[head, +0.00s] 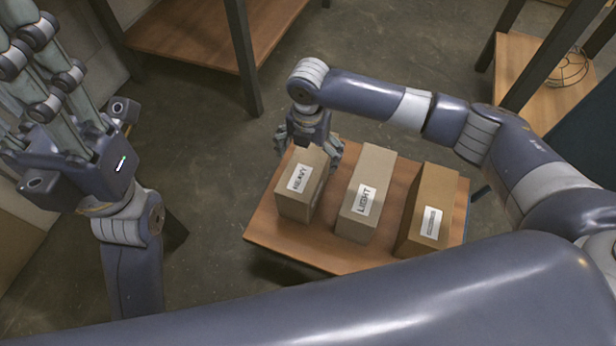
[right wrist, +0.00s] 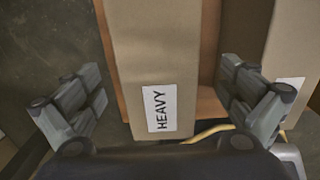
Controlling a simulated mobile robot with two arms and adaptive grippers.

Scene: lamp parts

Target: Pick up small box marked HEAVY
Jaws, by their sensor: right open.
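The small box marked HEAVY (head: 304,180) stands at the left end of a low wooden table, its white label facing up toward me. My right gripper (head: 309,150) is over the far end of this box. In the right wrist view its fingers (right wrist: 163,100) are spread on either side of the box, with gaps on both sides. My left gripper (head: 50,80) is raised at the upper left, away from the boxes, with its fingers pointing up; its opening is unclear.
A box marked LIGHT (head: 366,190) stands just right of the HEAVY box. A third box (head: 430,205) with a barcode-like label is at the right. The wooden table (head: 285,248) has bare room along its front edge. Shelving (head: 190,40) stands behind.

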